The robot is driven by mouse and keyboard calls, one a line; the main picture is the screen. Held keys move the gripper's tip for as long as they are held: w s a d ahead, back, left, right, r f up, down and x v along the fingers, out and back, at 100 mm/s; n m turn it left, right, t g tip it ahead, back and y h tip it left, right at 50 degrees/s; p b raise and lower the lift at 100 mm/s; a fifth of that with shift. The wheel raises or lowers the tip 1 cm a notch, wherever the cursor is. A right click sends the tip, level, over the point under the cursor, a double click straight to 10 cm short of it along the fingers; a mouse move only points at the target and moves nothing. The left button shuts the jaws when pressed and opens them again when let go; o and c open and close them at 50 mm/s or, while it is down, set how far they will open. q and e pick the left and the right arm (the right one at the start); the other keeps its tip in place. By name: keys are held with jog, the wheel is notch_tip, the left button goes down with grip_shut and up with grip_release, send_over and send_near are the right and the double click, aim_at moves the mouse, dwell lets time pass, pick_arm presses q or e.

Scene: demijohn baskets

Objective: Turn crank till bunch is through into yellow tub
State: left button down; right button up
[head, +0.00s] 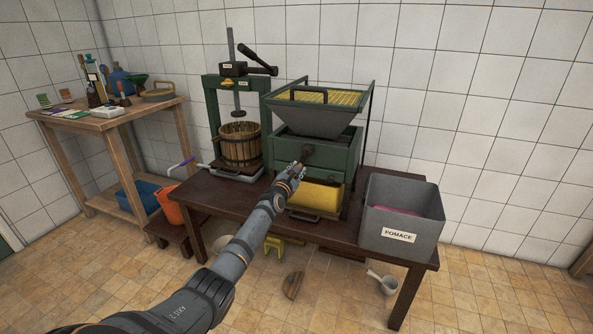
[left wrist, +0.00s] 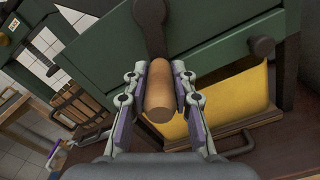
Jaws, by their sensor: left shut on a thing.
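The green crusher (head: 340,158) stands on the dark table with a grey hopper (head: 318,120) on top. Something yellow and ribbed shows in the hopper's mouth; I cannot make out a bunch. The yellow tub (head: 322,196) sits under the crusher body and also shows in the left wrist view (left wrist: 232,100). My left gripper (head: 294,172) is at the crusher's front, shut on the wooden crank handle (left wrist: 158,92), with a finger on each side. The dark crank arm (left wrist: 150,25) runs up from the handle in the left wrist view. My right gripper is not in view.
A grey pomace bin (head: 402,222) with something pink inside stands at the table's right end. A basket press (head: 240,145) stands left of the crusher. A wooden side table (head: 105,120) holds bottles and a basket. An orange bucket (head: 170,205) stands below left.

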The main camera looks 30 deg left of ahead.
pick_arm(q)
jog(key=shift+f, duration=0.15)
jog(key=c, duration=1.1)
grip_release()
notch_tip(320, 180, up, 10)
jog(key=shift+r, duration=0.1)
